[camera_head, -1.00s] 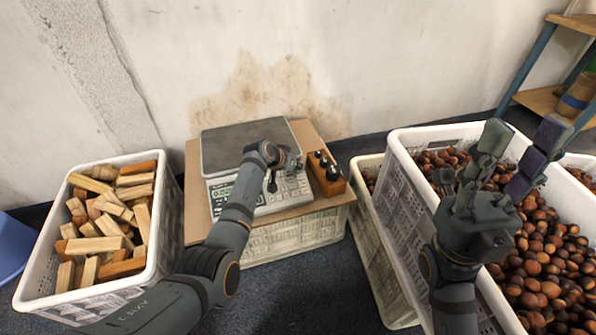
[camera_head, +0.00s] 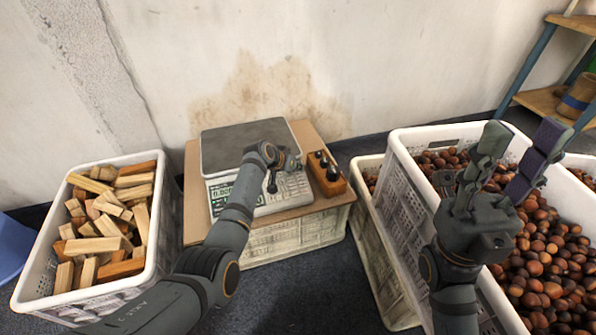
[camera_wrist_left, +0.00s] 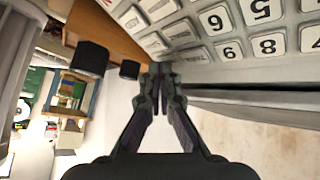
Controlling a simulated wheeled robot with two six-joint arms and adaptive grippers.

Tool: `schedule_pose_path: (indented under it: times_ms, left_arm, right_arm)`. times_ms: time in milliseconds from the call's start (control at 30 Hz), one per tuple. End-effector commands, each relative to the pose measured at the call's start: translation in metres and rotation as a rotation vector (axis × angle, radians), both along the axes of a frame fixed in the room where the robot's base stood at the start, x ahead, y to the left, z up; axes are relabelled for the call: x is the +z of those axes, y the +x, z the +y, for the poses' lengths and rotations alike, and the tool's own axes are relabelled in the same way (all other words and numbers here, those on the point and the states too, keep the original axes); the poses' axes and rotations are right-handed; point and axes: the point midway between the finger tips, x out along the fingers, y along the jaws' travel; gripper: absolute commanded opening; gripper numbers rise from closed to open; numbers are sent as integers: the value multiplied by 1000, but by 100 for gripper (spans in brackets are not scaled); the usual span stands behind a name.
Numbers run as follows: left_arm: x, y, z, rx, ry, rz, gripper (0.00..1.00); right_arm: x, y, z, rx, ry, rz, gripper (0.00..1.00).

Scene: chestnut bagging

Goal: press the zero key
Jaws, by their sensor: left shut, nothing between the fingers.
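The scale (camera_head: 220,150) has a grey pan, a lit display at its front left and a keypad (camera_head: 293,191) at its front right. My left gripper (camera_head: 272,186) is over the keypad and hides some keys. In the left wrist view the fingers of my left gripper (camera_wrist_left: 160,78) are shut and empty, close to the keypad edge. Keys marked 5, 6 (camera_wrist_left: 232,50), 8 and 9 show there. I cannot make out the zero key, nor whether the fingertips touch the keypad. My right gripper (camera_head: 524,137) is open and empty, with its fingers pointing up.
A wooden block with dark weights (camera_head: 327,174) stands right of the scale, close to my left gripper. The scale rests on a board (camera_head: 193,185) over a crate. A crate of wood pieces (camera_head: 156,200) is at left, and a chestnut crate (camera_head: 405,165) is at right.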

Motion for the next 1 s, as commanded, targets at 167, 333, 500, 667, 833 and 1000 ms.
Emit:
schedule_pose_path:
  times_ms: [167, 333, 500, 667, 833, 1000]
  left_arm:
    - [0, 0, 0, 0, 0, 1, 0]
    - [3, -1, 0, 0, 0, 1, 0]
    - [11, -3, -1, 0, 0, 1, 0]
    - [16, -5, -1, 0, 0, 1, 0]
    - [14, -5, -1, 0, 0, 1, 0]
    - [14, -5, -1, 0, 0, 1, 0]
  right_arm:
    - [0, 0, 0, 0, 1, 2, 40]
    - [5, 0, 0, -1, 2, 3, 40]
    - [16, 0, 0, -1, 1, 2, 40]
    - [25, 0, 0, 0, 1, 1, 40]
    - [24, 0, 0, 0, 1, 1, 40]
    - [24, 1, 0, 0, 1, 3, 40]
